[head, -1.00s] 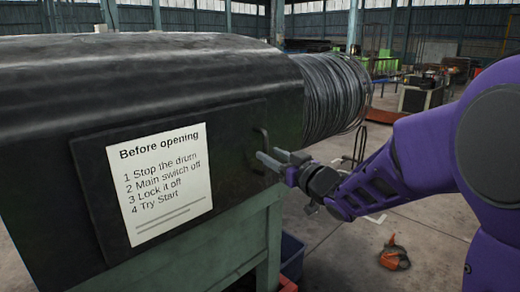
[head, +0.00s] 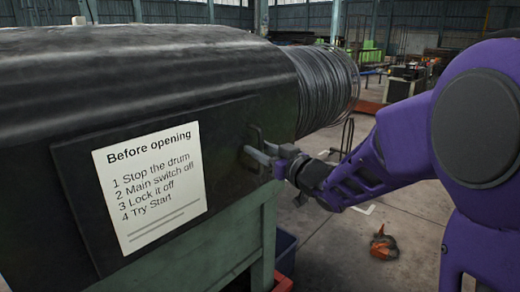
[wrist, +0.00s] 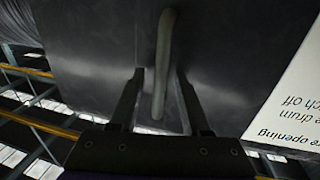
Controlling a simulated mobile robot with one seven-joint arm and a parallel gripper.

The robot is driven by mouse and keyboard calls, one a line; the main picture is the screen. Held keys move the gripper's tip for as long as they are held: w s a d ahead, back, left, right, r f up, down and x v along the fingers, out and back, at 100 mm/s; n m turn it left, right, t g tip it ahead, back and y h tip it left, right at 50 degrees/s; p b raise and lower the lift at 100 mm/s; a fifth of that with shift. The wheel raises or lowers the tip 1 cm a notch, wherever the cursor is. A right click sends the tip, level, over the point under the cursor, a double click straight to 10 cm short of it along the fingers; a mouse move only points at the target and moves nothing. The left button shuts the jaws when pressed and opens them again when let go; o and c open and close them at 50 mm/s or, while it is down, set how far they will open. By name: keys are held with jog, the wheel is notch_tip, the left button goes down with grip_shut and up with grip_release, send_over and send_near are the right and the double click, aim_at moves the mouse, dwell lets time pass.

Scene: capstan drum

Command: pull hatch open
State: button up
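The hatch (head: 225,160) is a dark flat panel on the front of the black drum housing, and it looks shut against it. A dark bar handle (head: 253,132) stands at its right edge; it also shows in the wrist view (wrist: 165,45). In the wrist view my gripper (wrist: 158,78) is open, one finger on each side of the handle, with gaps between the fingers and the bar. The head view cannot show whether the fingers touch it.
A white sign (head: 152,188) headed "Before opening" is on the hatch. A wire coil (head: 325,90) sits right of the housing (head: 150,70). A green stand (head: 262,235) is below. An orange object (head: 383,243) lies on the floor, which is mostly open at right.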

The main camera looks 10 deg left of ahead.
grip_shut()
dwell(1.3)
